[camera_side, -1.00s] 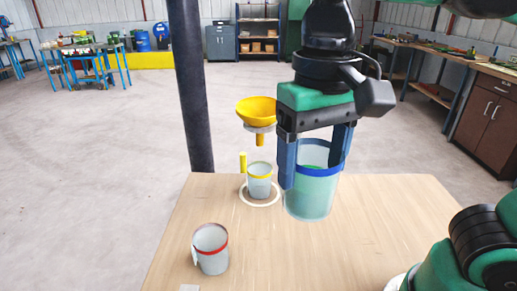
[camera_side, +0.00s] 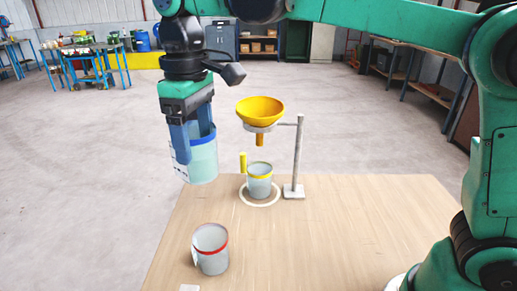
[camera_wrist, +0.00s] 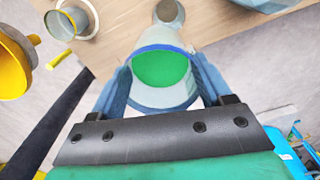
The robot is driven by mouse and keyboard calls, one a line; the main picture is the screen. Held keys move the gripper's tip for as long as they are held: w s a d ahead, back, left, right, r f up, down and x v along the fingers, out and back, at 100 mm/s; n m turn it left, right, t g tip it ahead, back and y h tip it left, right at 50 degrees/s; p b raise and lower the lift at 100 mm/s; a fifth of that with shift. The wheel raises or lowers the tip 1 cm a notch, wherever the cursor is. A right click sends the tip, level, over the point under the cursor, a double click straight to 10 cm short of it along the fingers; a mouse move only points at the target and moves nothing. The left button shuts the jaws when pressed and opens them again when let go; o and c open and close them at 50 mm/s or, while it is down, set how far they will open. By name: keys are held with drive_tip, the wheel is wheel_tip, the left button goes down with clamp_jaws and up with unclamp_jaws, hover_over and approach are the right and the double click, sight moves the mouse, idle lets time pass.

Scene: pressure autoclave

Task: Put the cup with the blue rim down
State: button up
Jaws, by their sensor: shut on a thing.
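The cup with the blue rim (camera_side: 203,162) is a clear, pale blue cup, held roughly upright at the left in the side view. My gripper (camera_side: 194,138) is shut on it, one finger on each side. In the wrist view the cup (camera_wrist: 160,98) sits between the fingers (camera_wrist: 160,88), with green contents inside. In the side view its base appears off the table (camera_side: 330,230), near the far left edge; whether it is over the tabletop is unclear.
A red-rimmed cup (camera_side: 211,262) stands at the front left. A yellow-rimmed cup (camera_side: 259,186) stands in a white ring under a yellow funnel (camera_side: 260,110) on a stand (camera_side: 297,160). A yellow stick (camera_side: 243,162) is beside it.

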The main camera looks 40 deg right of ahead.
drive_tip(key=d+f+m, duration=0.2)
drive_tip(key=d+m, duration=0.1)
drive_tip(key=d, duration=0.4)
drive_tip(key=d+f+m, duration=0.3)
drive_tip(key=d, duration=0.3)
drive_tip(key=s+a+r+n, duration=0.3)
drive_tip(key=s+a+n, duration=0.1)
drive_tip(key=s+n, duration=0.35)
drive_tip(key=s+a+r+n, duration=0.35)
drive_tip(key=s+n, duration=0.25)
drive_tip(key=s, duration=0.3)
wheel_tip(320, 180, down, 20)
drive_tip(key=shift+s+f, duration=0.1)
drive_tip(key=shift+f, duration=0.1)
drive_tip(key=o, duration=1.3)
